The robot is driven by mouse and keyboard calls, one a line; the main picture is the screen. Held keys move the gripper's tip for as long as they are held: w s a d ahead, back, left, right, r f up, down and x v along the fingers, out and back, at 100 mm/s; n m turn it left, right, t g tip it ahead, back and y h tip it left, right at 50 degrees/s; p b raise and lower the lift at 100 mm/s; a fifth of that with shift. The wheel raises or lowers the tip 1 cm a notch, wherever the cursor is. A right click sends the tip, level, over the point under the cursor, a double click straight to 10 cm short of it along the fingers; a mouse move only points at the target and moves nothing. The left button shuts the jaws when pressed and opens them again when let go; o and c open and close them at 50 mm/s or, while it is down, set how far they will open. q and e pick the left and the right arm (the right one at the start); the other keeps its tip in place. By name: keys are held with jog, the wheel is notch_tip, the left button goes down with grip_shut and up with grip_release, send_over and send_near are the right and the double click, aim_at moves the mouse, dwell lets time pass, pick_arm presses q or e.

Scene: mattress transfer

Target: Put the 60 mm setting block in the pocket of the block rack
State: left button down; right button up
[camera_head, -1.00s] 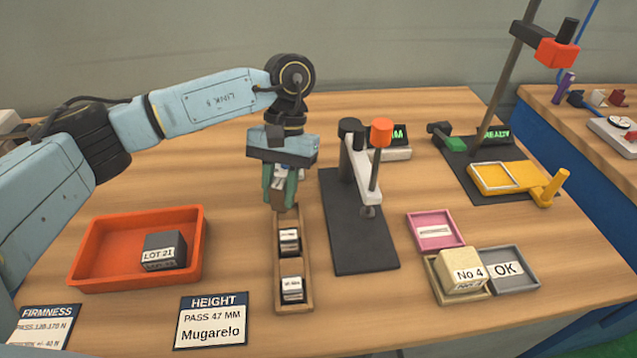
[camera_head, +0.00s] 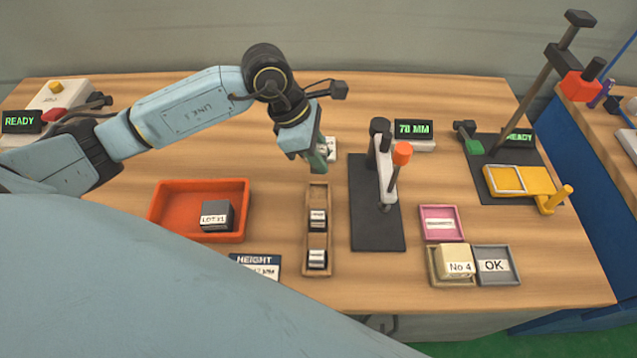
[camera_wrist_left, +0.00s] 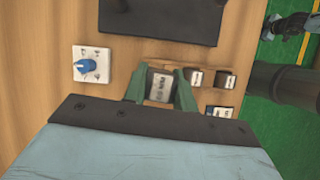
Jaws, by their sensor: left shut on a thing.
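My left gripper (camera_head: 321,165) is above the far end of the block rack (camera_head: 318,274), with its green fingers pointing down. In the left wrist view the fingers are shut on a silver setting block (camera_wrist_left: 161,87) with a label too blurred to read. The wooden rack holds two other labelled metal blocks, one in the middle (camera_head: 317,219) and one at the near end (camera_head: 317,259). The rack's far pocket (camera_head: 318,194) looks empty in the head view. I cannot tell the held block's exact height above it. My right gripper is not in view.
A dark gauge stand (camera_head: 377,220) with an orange knob stands close right of the rack. A white box with a blue knob (camera_wrist_left: 90,65) lies behind. An orange tray (camera_head: 160,220) is left. A pale blue part of my body hides the lower left.

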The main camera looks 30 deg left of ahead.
pick_arm(q)
jog(key=shift+r+n, duration=0.35)
jog(key=shift+n, duration=0.05)
jog(key=shift+a+f, duration=0.1)
jog(key=shift+f, duration=0.2)
send_near(327, 195)
jog(key=x, duration=0.4)
jog(key=shift+w+d+f, duration=0.15)
jog(key=shift+d+f, duration=0.05)
jog(key=shift+f, duration=0.15)
jog(key=c, duration=1.6)
grip_release()
jog(key=shift+f+b, duration=0.2)
jog(key=shift+b, duration=0.1)
jog(key=o, duration=0.5)
jog(key=p+v, duration=0.1)
jog(key=v, duration=1.1)
jog(key=shift+r, duration=0.2)
